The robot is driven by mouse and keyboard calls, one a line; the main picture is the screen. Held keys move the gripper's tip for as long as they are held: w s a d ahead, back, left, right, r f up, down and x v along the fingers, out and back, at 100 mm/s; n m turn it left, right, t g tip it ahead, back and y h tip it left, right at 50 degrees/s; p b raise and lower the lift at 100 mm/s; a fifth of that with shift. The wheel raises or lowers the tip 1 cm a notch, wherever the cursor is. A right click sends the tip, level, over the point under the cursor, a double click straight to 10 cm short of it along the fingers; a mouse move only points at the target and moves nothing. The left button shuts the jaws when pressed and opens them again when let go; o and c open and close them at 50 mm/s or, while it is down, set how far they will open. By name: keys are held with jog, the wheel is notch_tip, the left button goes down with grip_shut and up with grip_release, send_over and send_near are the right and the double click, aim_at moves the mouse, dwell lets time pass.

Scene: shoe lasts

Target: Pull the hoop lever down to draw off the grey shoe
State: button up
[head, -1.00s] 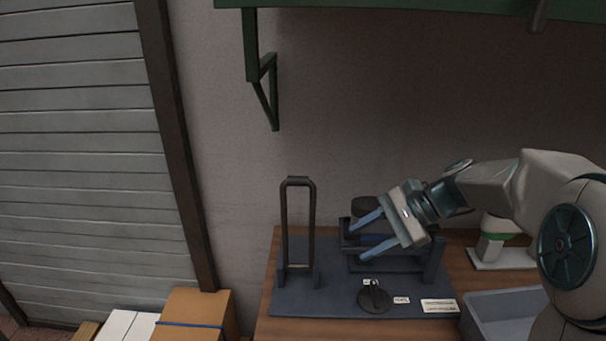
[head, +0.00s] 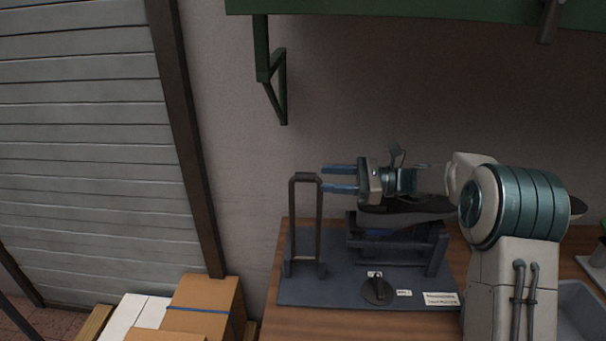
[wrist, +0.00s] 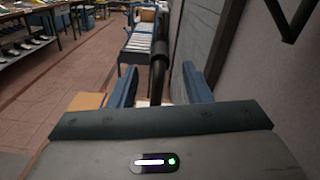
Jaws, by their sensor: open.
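The hoop lever (head: 320,230), a tall dark frame, stands upright at the left of a blue-grey base plate (head: 330,293). The grey shoe (head: 400,217) lies sole-side along the dark stand (head: 398,243), partly hidden behind my arm. My gripper (head: 323,179) is open, pointing left, with its blue fingertips at the hoop's top right. In the wrist view the hoop's dark bar (wrist: 158,75) shows edge-on between the two fingers (wrist: 160,88), with gaps on both sides. I cannot tell whether the fingertips reach past the bar.
A round black knob (head: 377,291) and small labels (head: 441,299) are on the base plate's front. A grey tray (head: 580,315) is at the right. Boxes (head: 203,305) stand left of the wooden table. A green shelf (head: 420,10) hangs above; the wall is close behind.

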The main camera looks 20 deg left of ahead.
aim_at(293, 178)
jog(key=p+x, duration=0.1)
jog(key=x, duration=0.6)
jog(key=shift+a, duration=0.1)
grip_shut()
